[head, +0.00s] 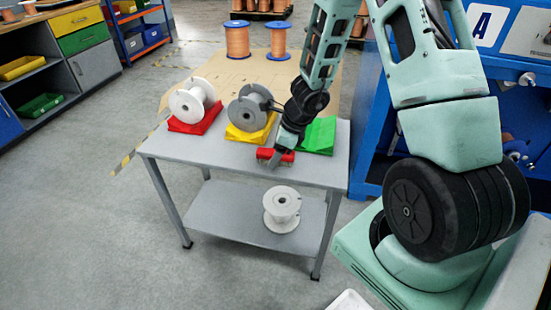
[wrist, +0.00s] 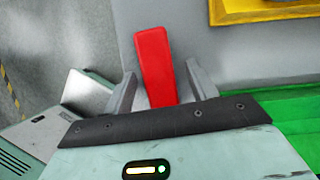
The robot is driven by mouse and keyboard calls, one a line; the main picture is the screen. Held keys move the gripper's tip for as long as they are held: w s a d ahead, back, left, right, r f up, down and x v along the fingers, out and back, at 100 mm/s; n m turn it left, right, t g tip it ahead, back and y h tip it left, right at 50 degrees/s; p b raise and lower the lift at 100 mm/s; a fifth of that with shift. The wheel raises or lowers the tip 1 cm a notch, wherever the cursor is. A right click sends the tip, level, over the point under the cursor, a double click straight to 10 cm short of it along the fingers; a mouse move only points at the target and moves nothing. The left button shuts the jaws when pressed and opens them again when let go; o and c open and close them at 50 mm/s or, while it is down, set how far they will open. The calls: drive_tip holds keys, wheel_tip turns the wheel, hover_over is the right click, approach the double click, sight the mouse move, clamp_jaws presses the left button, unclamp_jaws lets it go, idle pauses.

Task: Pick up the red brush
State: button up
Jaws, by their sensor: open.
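The red brush (head: 276,155) lies on the grey table (head: 185,148) near its front edge, in front of the yellow and green holders. In the wrist view the red brush (wrist: 154,66) appears as a long red block between the two fingers. My gripper (head: 282,157) is down at the brush in the head view. In the wrist view my gripper (wrist: 160,88) is open, with one finger on each side of the brush and a gap on both sides. The lower end of the brush is hidden behind the gripper body.
On the table stand a red holder (head: 208,119) with a white spool (head: 193,98), a yellow holder (head: 254,133) with a grey spool (head: 246,111), and an empty green holder (head: 318,136). Another white spool (head: 282,209) stands on the lower shelf. Blue machinery (head: 370,130) is to the right.

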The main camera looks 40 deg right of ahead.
drive_tip(key=shift+f+b, duration=0.25)
drive_tip(key=shift+b, duration=0.1)
idle(0.3)
drive_tip(key=c, duration=1.1)
